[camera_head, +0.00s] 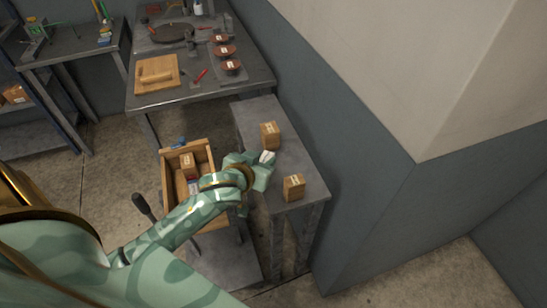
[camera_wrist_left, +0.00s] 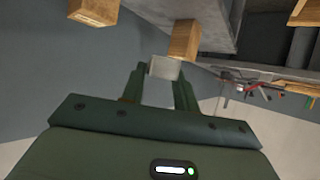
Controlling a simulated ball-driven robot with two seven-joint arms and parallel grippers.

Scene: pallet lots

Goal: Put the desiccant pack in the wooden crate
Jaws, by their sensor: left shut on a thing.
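The desiccant pack (camera_head: 266,157) is a small white block between the fingertips of my left gripper (camera_head: 260,168), over the narrow grey table. In the left wrist view the pale pack (camera_wrist_left: 164,68) sits between the tips of the left gripper (camera_wrist_left: 160,82), which is shut on it. The wooden crate (camera_head: 165,178) is open-topped and stands to the left of the gripper, partly hidden by my left arm. It holds a small brown carton (camera_head: 187,160) and other items that I cannot make out clearly. My right gripper is not in view.
Two brown cartons stand on the narrow grey table (camera_head: 287,133), one behind the gripper (camera_head: 269,136) and one to its right (camera_head: 293,188). A workbench (camera_head: 240,83) with a wooden board and reddish discs stands behind. A wall (camera_head: 370,180) closes the right side.

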